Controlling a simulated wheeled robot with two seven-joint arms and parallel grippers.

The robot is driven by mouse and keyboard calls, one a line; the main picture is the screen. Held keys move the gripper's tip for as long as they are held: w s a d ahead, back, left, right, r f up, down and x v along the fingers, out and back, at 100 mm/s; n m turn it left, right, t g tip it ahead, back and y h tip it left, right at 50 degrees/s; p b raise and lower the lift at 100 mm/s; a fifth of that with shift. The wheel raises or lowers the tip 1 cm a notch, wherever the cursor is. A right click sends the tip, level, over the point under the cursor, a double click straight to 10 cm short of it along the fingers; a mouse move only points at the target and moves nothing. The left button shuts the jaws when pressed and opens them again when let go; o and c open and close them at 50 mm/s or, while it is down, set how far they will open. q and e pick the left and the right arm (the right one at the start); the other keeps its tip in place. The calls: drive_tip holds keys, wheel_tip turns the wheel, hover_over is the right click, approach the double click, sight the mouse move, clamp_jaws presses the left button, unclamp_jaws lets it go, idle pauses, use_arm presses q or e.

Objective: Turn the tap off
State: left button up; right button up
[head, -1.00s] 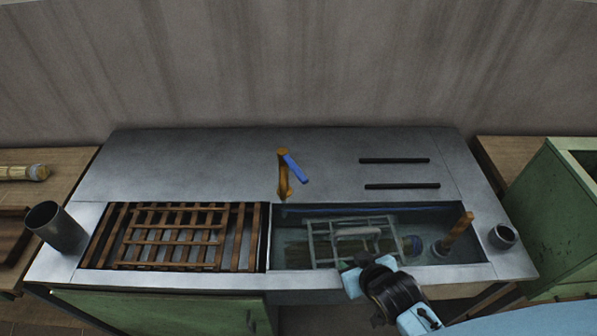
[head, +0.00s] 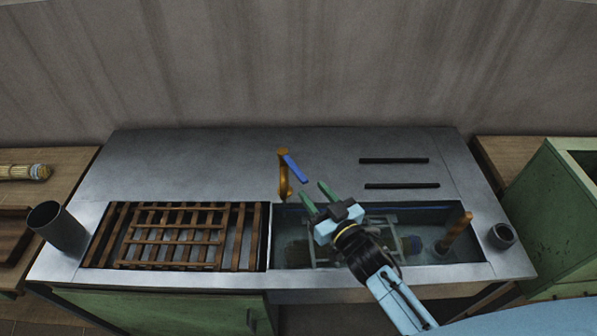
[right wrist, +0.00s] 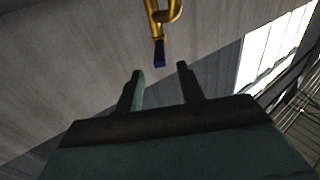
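The tap (head: 284,175) is a brass-coloured post at the back edge of the sink basin. Its blue handle (head: 296,168) sticks out from the top toward the lower right. My right gripper (head: 316,194) is over the basin, just below and to the right of the handle, with its green fingers apart and nothing between them. In the right wrist view the brass tap (right wrist: 162,18) and the blue handle tip (right wrist: 159,54) show ahead of the open fingers (right wrist: 160,70), and the handle is apart from them. My left gripper is not in view.
The basin (head: 480,272) holds water, a wire rack and a wooden-handled brush (head: 457,230). A wooden slatted rack (head: 170,238) covers the left side. A metal cup (head: 57,227) stands at left, a small pot (head: 502,236) at right. Two black bars (head: 402,186) lie behind the basin.

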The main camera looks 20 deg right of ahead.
sight(299, 171)
drive_tip(key=x, duration=0.8)
clamp_jaws()
